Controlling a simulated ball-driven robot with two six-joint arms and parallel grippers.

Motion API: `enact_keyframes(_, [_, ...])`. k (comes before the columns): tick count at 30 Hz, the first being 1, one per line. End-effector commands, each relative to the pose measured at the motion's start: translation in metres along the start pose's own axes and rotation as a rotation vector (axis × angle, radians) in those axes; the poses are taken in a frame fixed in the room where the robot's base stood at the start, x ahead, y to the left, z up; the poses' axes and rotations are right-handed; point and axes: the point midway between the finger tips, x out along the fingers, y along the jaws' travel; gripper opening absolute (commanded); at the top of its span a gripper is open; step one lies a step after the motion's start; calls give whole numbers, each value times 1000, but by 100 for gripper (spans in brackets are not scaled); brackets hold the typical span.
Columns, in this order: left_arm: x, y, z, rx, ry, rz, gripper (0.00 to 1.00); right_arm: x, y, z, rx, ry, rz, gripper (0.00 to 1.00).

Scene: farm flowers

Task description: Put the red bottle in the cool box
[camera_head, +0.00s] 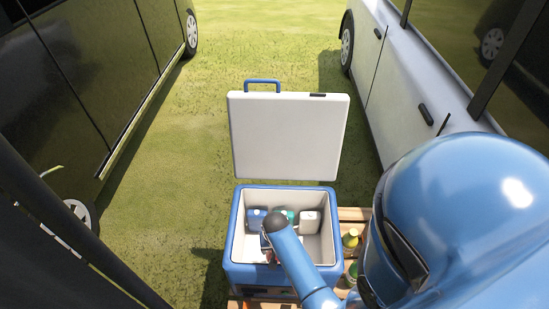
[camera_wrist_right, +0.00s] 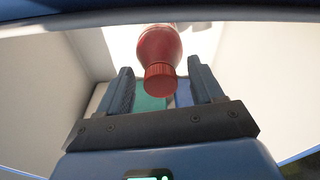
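The cool box (camera_head: 234,248) stands open in the head view, with blue outer walls and a white inside. Its white lid (camera_head: 290,135) is raised behind it. My right arm reaches over the front of the box, and its hand is down inside, mostly hidden by the arm. In the right wrist view the red bottle (camera_wrist_right: 160,52) has its cap towards the camera, inside the white walls. My right gripper (camera_wrist_right: 160,78) is open, with a finger on each side of the bottle and narrow gaps showing. My left gripper is not in view.
Inside the box are a blue item (camera_head: 256,219), a teal one and a white one (camera_head: 310,222) along the back wall. Bottles (camera_head: 350,239) stand on a wooden pallet (camera_head: 353,214) to the right. Vehicles stand on both sides, with grass between.

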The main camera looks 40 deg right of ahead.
Motion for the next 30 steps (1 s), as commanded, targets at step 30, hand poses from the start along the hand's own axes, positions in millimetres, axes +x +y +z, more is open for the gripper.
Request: enact_keyframes(30, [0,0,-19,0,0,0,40,-100,0,-1,0,3,-1,68])
